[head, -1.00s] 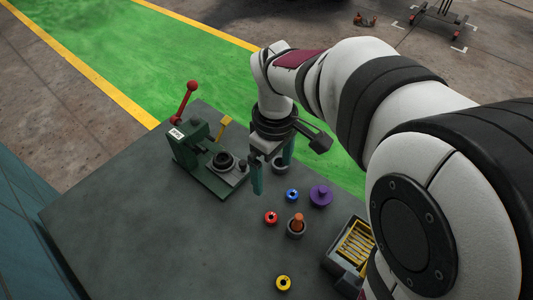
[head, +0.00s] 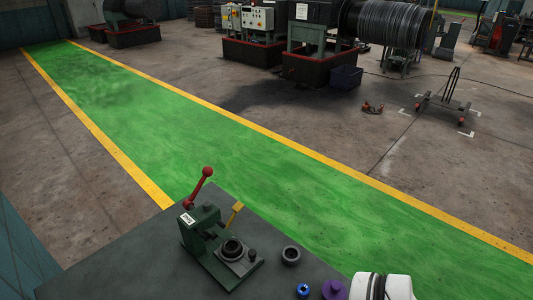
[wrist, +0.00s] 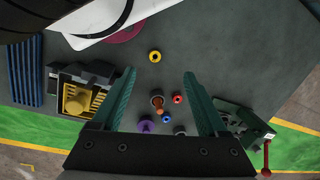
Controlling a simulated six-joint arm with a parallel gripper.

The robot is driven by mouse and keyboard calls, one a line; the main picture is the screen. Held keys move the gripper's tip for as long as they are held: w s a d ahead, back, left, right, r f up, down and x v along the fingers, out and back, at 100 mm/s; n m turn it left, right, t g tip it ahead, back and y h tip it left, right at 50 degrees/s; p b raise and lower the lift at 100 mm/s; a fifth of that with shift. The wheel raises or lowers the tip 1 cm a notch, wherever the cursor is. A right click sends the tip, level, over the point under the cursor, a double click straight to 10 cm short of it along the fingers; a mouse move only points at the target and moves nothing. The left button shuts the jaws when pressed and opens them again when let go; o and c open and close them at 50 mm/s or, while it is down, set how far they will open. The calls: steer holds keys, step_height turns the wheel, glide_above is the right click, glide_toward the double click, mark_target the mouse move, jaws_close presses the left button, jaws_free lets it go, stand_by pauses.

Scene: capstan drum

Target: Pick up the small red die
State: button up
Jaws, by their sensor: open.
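The small red die (wrist: 177,98), a red ring with a dark centre, lies on the dark table in the wrist view. My gripper is not visible in the head view, where only a white part of my arm shows at the bottom right.
A yellow ring (wrist: 154,56) and a purple knobbed piece (wrist: 146,126) lie nearby. A green press with a red-knobbed lever (head: 215,240) stands on the table, beside an empty-looking grey cup (head: 291,255). A black box with yellow slats (wrist: 97,99) sits left in the wrist view.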

steer(key=shift+w, duration=0.1)
steer(key=w+a+f+n+g+h, duration=0.1)
steer(key=w+a+n+g+h, duration=0.1)
steer(key=w+n+h, duration=0.4)
steer(key=w+a+f+n+g+h, duration=0.1)
steer(key=w+a+f+n+h, duration=0.1)
steer(key=w+n, duration=0.35)
steer(key=w+a+f+n+t+h, duration=0.1)
steer(key=a+f+n+t+h, duration=0.1)
steer(key=a+f+n, duration=0.2)
steer(key=w+a+f+n+t+h, duration=0.1)
steer(key=a+f+n+t+h, duration=0.1)
steer(key=a+f+n, duration=0.2)
steer(key=w+a+f+n+t+h, duration=0.1)
steer(key=a+f+n+t+h, duration=0.1)
steer(key=a+f+n, duration=0.3)
steer(key=shift+a+n+t+h, duration=0.3)
steer(key=shift+a+n+t, duration=0.15)
steer(key=shift+n, duration=0.7)
steer(key=x, duration=1.5)
steer(key=shift+s+f, duration=0.1)
steer(key=shift+f, duration=0.05)
steer(key=shift+d+f, duration=0.15)
steer(key=shift+d, duration=0.05)
jaws_close()
